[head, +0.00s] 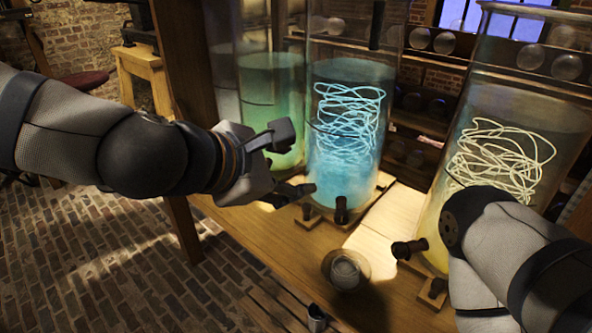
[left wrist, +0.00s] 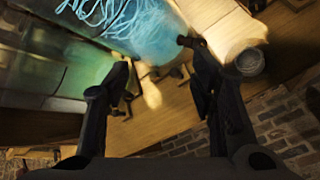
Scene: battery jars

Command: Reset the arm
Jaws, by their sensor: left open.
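My left arm comes in from the left in the head view. Its gripper (head: 297,160) is open and empty in front of the blue jar (head: 345,150), with one finger above the other. In the left wrist view my open gripper's two dark fingers (left wrist: 160,75) are spread, with the wooden table edge and the jar base between and beyond them. Whether a fingertip touches the jar cannot be told.
A green jar (head: 270,110) stands behind my left gripper. A small round glass vessel (head: 345,270) sits on the wooden table (head: 265,235) near the front edge. Dark taps (head: 341,210) stick out from the jar bases. Open brick floor (head: 110,265) lies left of the table.

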